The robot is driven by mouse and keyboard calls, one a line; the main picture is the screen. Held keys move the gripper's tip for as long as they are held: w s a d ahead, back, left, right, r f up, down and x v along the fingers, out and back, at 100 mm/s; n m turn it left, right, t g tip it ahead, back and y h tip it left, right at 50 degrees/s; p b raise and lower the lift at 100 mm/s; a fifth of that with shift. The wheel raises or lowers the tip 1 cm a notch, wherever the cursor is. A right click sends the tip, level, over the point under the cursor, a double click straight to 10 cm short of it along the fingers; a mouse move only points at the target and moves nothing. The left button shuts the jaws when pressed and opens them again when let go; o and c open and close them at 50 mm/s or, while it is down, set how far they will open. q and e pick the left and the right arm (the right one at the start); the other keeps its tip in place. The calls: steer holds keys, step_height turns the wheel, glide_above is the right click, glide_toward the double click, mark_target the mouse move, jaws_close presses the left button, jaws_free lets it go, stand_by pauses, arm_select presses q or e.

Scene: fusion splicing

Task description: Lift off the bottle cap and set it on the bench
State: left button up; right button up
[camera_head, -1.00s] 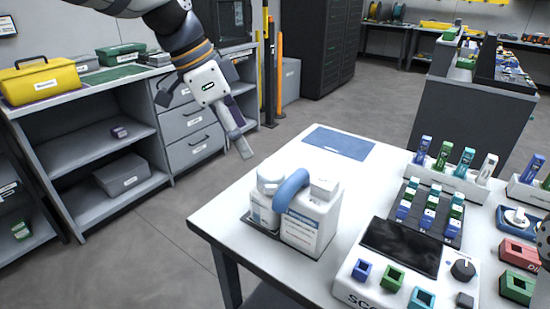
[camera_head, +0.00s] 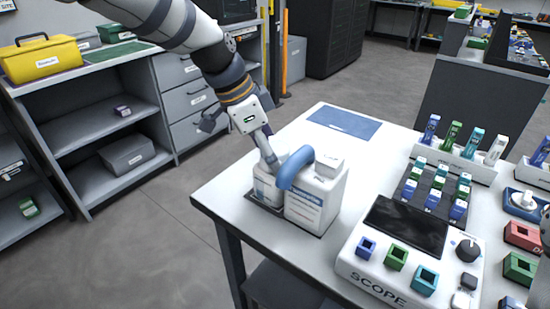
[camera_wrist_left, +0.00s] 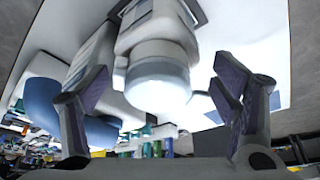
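The bottle (camera_head: 265,188) is small and white with a label, standing at the left corner of the bench (camera_head: 225,188). My left gripper (camera_head: 268,163) is over its top and hides much of the cap in the head view. In the left wrist view the round white cap (camera_wrist_left: 158,82) lies between the spread fingers of my left gripper (camera_wrist_left: 162,88). Gaps show on both sides of the cap, so the gripper is open and not holding it. The fingers of my right gripper are not in view.
A larger white container (camera_head: 318,200) with a blue curved handle (camera_head: 293,167) stands right beside the bottle. A blue mat (camera_head: 345,122) lies behind on the bench, with clear white surface around it. The scope device (camera_head: 405,240) and racks of coloured parts fill the right side.

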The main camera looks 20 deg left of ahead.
arm_select(q)
steer(key=c, duration=0.7)
steer(key=shift+r, duration=0.1)
step_height(320, 180, up, 10)
steer(key=shift+f, duration=0.1)
